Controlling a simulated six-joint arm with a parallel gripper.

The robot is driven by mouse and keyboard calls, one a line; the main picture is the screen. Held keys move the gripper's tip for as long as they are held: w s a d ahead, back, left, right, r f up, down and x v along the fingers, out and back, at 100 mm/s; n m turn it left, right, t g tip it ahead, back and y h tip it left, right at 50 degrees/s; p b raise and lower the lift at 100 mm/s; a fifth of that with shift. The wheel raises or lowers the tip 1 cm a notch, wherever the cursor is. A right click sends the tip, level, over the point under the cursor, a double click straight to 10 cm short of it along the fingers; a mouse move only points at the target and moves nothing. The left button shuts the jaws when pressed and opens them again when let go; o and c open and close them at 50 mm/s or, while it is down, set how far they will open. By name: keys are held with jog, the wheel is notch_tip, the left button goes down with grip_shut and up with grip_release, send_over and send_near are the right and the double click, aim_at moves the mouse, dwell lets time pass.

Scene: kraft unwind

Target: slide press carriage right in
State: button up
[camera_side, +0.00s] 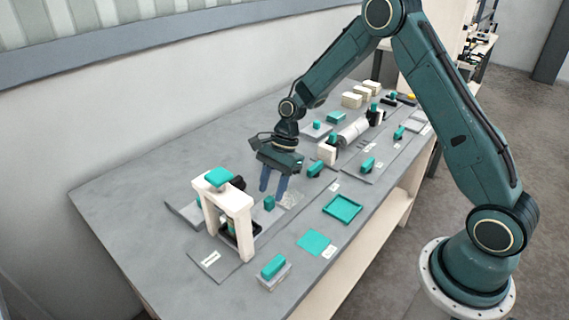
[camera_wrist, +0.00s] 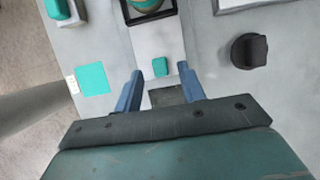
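The press (camera_side: 237,203) is a cream frame with a teal top block, at the left of the bench. A light carriage strip (camera_wrist: 155,38) runs out from under it, with a small upright teal handle (camera_side: 269,203). The handle also shows in the wrist view (camera_wrist: 160,67), just ahead of and between my fingertips. My gripper (camera_side: 273,188) is open and empty, its two blue fingers pointing down near the handle. The fingers also show in the wrist view (camera_wrist: 160,80). I cannot tell whether they touch the handle. The press frame hides much of the carriage's inner end.
A teal tray (camera_side: 342,209), a flat teal square (camera_side: 314,243) and a teal-topped block (camera_side: 273,270) lie towards the bench's front edge. A dark round knob (camera_wrist: 249,51) stands right of the strip in the wrist view. A roll (camera_side: 353,131) and cream blocks are farther back.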

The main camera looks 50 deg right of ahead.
aim_at(269, 198)
jog(key=shift+x, duration=1.9)
grip_shut()
